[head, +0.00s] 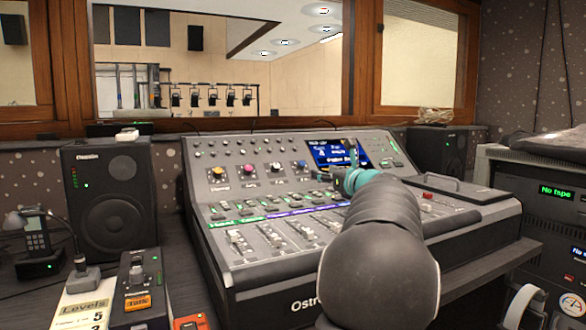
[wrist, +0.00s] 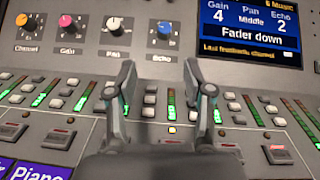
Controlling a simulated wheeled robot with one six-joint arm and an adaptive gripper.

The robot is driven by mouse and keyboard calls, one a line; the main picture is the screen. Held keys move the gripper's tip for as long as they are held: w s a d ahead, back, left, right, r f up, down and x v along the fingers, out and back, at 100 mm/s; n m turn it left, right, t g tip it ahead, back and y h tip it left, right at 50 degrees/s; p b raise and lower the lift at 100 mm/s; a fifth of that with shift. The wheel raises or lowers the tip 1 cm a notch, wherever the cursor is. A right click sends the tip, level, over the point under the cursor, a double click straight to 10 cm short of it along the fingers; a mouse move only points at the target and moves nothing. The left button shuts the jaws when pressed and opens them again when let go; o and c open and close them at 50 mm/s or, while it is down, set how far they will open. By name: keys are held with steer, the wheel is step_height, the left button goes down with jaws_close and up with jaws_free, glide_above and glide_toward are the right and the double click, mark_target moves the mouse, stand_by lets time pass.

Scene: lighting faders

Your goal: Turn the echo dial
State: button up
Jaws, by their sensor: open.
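The echo dial is a blue knob (wrist: 164,29) with the label "Echo" under it, at the right end of a row of dials in the wrist view. It also shows in the head view (head: 302,164), just left of the console's screen. My gripper (wrist: 164,82) is open and empty in the wrist view. Its two fingers stand apart, below the echo dial, over the rows of green level lights. In the head view my gripper (head: 340,176) is small and partly hidden by my arm, near the lower edge of the screen.
The pan dial (wrist: 114,25), gink-free pink gain dial (wrist: 67,21) and orange channel dial (wrist: 22,19) sit left of the echo dial. The console screen (wrist: 248,28) reads Gain 4, Pan Middle, Echo 2, "Fader down". Faders (head: 277,239) fill the lower console.

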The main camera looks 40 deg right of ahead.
mark_target(303, 165)
steer(key=shift+s+d, duration=0.2)
steer(key=shift+d, duration=0.05)
steer(key=shift+w+d, duration=0.1)
steer(key=shift+w, duration=0.15)
steer(key=p+x, duration=0.3)
steer(key=x, duration=1)
